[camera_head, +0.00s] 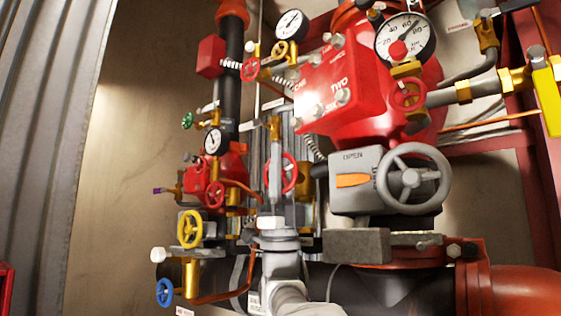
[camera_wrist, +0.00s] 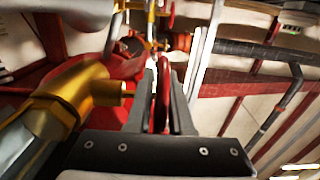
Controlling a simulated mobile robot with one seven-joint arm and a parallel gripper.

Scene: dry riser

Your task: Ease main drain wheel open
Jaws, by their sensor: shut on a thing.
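A red handwheel (camera_head: 291,174) stands on edge among the pipes, left of the large grey valve housing, partly hidden by my gripper (camera_head: 275,165). In the wrist view my gripper (camera_wrist: 163,75) has its two grey fingers closed on the rim of this red wheel (camera_wrist: 162,100), one finger on each side. No label on it is readable, so I cannot tell from markings that it is the main drain wheel. How far it is turned cannot be seen.
A grey housing (camera_head: 372,180) marked OPEN, with its grey wheel (camera_head: 413,178), stands close right. A yellow wheel (camera_head: 190,229) and a blue wheel (camera_head: 165,292) are lower left. A brass fitting (camera_wrist: 70,98) is close beside my fingers.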

